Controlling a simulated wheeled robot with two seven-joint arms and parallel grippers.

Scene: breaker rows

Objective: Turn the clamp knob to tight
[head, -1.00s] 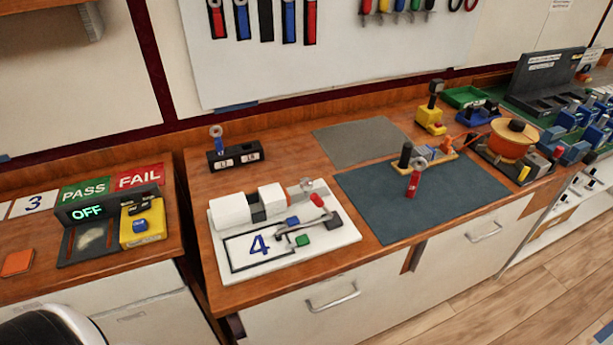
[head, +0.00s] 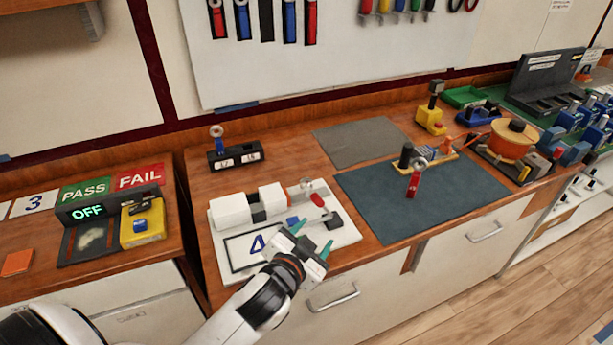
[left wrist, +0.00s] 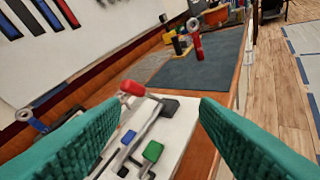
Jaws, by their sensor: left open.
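A red knob (head: 317,200), apparently the clamp knob, sits at the right end of the white blocks on the white board (head: 237,262) marked 4. In the left wrist view the red knob (left wrist: 132,88) shows ahead, between the fingers and nearer the left one. My left gripper (head: 311,238) is open and empty above the board's front right part, apart from the knob. Its green fingers (left wrist: 157,112) spread wide in the left wrist view. The knob's tight marking cannot be made out. My right gripper is not in view.
A lever with a blue piece (left wrist: 128,137) and a green piece (left wrist: 153,151) lies on the board below the gripper. A blue mat (head: 390,215) with a red-handled tool (head: 414,183) lies to the right. A black holder (head: 236,157) stands behind the board.

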